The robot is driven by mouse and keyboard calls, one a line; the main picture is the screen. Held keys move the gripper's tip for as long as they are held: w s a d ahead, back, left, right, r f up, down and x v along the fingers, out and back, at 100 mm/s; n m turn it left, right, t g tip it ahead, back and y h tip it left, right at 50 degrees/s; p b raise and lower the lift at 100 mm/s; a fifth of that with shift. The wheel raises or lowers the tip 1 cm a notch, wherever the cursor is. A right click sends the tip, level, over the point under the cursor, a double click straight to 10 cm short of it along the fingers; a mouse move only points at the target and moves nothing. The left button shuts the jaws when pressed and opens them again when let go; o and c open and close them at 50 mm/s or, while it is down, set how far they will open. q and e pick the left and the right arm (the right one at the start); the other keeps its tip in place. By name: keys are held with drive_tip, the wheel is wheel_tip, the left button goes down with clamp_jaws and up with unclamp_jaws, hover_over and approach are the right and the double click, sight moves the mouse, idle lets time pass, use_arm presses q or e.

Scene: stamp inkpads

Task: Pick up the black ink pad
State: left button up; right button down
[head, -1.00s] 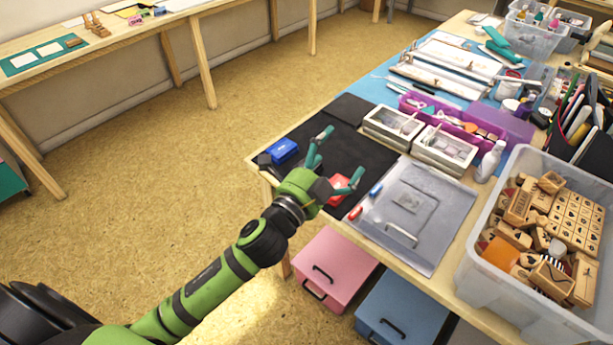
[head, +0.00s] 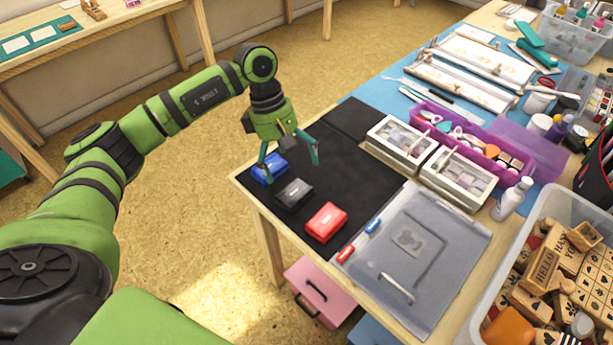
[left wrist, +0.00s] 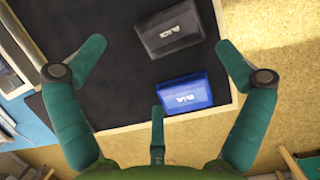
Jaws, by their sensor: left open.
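The black ink pad (head: 294,194) lies on the dark mat (head: 345,172), between the blue ink pad (head: 262,172) and the red ink pad (head: 326,222). My left gripper (head: 290,165) is open and empty, pointing down above the mat by the blue and black pads. In the left wrist view the black pad (left wrist: 169,31) is ahead, near the top, between the spread fingers of my left gripper (left wrist: 160,55). The blue pad (left wrist: 186,93) is nearer the palm, beside the third finger. The fingers appear apart from the black pad. My right gripper is not in view.
The table's wooden edge (head: 262,212) runs close to the pads. A clear grey case (head: 425,245) lies right of the red pad. White boxes (head: 400,140), a purple tray (head: 470,135) and a bin of wooden stamps (head: 490,310) stand further right.

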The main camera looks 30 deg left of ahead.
sight(294, 191)
use_arm(q)
drive_tip(key=shift+s+a+f, duration=0.1)
drive_tip(key=shift+s+f, duration=0.05)
drive_tip(key=shift+s, duration=0.05)
drive_tip(key=shift+s+d+f+p, duration=0.3)
drive_tip(key=shift+s+f+p, duration=0.15)
drive_tip(key=shift+f, duration=0.15)
drive_tip(key=shift+s+d+f+p, duration=0.25)
drive_tip(key=shift+s+f+p, duration=0.15)
drive_tip(key=shift+f, duration=0.15)
drive_tip(key=x, duration=0.2)
drive_tip(key=shift+w+f, duration=0.1)
drive_tip(key=shift+f, duration=0.25)
drive_tip(key=shift+d+f+p, duration=0.15)
drive_tip(key=shift+f+p, duration=0.15)
drive_tip(key=shift+f, duration=0.1)
drive_tip(key=c, duration=1.3)
drive_tip(key=shift+c, duration=0.5)
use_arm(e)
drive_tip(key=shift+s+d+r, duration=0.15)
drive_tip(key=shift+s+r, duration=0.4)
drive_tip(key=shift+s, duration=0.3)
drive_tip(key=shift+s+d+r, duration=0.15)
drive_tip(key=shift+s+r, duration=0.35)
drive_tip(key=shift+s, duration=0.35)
